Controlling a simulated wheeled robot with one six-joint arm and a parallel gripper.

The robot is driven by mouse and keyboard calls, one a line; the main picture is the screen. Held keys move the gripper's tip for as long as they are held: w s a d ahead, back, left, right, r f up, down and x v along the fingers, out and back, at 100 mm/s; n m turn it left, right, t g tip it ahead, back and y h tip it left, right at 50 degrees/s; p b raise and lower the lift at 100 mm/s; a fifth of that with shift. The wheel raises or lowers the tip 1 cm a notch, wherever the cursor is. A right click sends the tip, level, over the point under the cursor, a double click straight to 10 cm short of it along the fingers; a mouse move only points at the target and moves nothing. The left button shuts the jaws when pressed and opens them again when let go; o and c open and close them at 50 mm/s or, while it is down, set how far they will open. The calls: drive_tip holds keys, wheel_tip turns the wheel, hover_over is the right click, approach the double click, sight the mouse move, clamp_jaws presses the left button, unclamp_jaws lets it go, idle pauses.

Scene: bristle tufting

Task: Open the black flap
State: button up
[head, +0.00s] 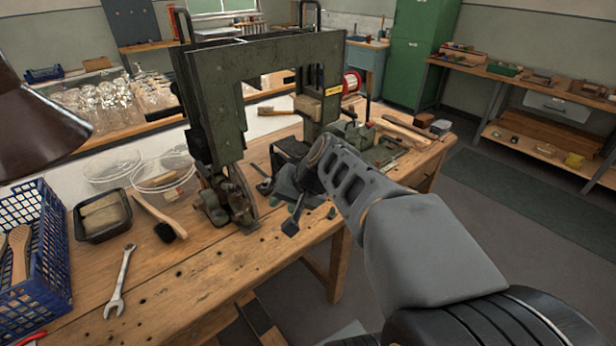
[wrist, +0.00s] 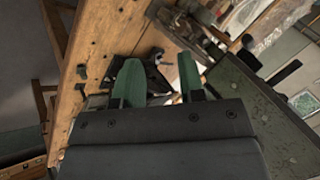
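The green tufting machine (head: 215,90) stands on the wooden bench. A dark panel that looks like the black flap (head: 289,149) shows under its frame, just left of my forearm; its hinge and how far it is open cannot be made out. My gripper (head: 308,206) hangs low at the bench's front edge, below and in front of that panel, partly hidden by my wrist. In the wrist view, the two green fingers of my gripper (wrist: 159,64) are apart. A dark part (wrist: 155,79) shows between and beyond them; I cannot tell whether they touch it.
A wrench (head: 121,284), a brush (head: 160,217), a black tray (head: 103,217) and a blue crate (head: 35,262) lie on the left of the bench (head: 215,285). Clear round dishes (head: 160,172) stand behind. Tools and blocks crowd the bench right of the machine. The floor in front is open.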

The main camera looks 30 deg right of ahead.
drive_tip(key=w+d+f+m+t+b, duration=0.55)
drive_tip(key=w+d+b, duration=0.25)
drive_tip(key=d, duration=0.3)
drive_tip(key=m+t+h+b, duration=0.1)
drive_tip(key=m+t+b, duration=0.3)
drive_tip(key=m+b, duration=0.1)
approach(296, 150)
drive_tip(key=shift+w+f+n, duration=0.25)
drive_tip(key=shift+w+f, duration=0.85)
drive_tip(key=shift+w, duration=0.1)
clamp_jaws()
